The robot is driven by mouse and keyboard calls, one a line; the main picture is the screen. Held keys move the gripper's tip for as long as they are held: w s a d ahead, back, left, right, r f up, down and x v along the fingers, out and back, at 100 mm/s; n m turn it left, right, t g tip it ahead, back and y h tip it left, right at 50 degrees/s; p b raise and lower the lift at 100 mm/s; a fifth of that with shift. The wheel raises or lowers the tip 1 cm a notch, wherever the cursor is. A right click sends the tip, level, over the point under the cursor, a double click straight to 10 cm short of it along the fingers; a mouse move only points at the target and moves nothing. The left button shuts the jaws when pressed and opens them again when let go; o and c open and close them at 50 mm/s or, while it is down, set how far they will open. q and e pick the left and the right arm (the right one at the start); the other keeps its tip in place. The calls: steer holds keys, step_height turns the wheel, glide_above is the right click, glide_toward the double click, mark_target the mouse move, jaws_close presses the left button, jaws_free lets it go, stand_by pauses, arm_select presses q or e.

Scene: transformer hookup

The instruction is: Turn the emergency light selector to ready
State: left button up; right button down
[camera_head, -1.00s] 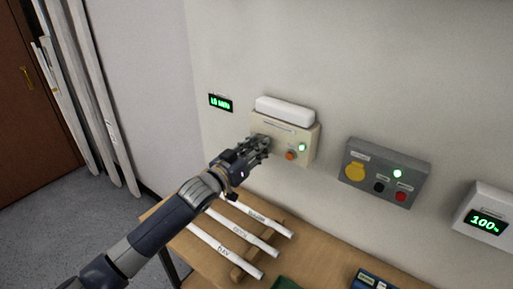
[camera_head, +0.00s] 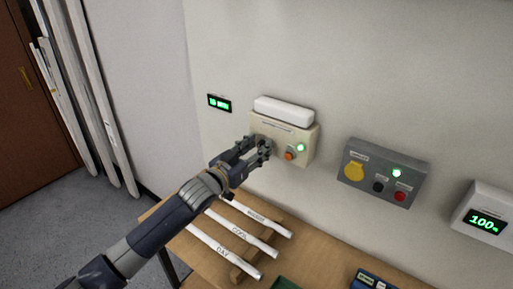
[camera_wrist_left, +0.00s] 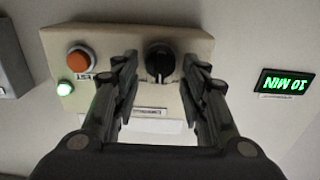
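The emergency light unit (camera_head: 285,139) is a cream box on the wall with a white lamp (camera_head: 284,110) on top, a lit green light (camera_head: 300,147) and an orange button (camera_head: 290,155). Its selector is a black round knob (camera_wrist_left: 159,62), clear in the left wrist view and mostly hidden by my gripper in the head view. My left gripper (camera_head: 262,147) is open in front of the unit. In the left wrist view its fingers (camera_wrist_left: 160,75) stand apart on either side of the knob, not visibly touching it. My right gripper is not in view.
A small green display (camera_head: 219,103) is left of the unit and reads 10 MIN in the wrist view. A grey box (camera_head: 384,172) with a yellow knob is to the right. Below, a wooden table (camera_head: 213,264) holds several labelled white tubes.

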arm_select(q)
steer(key=v, duration=1.2)
stand_by(0.4)
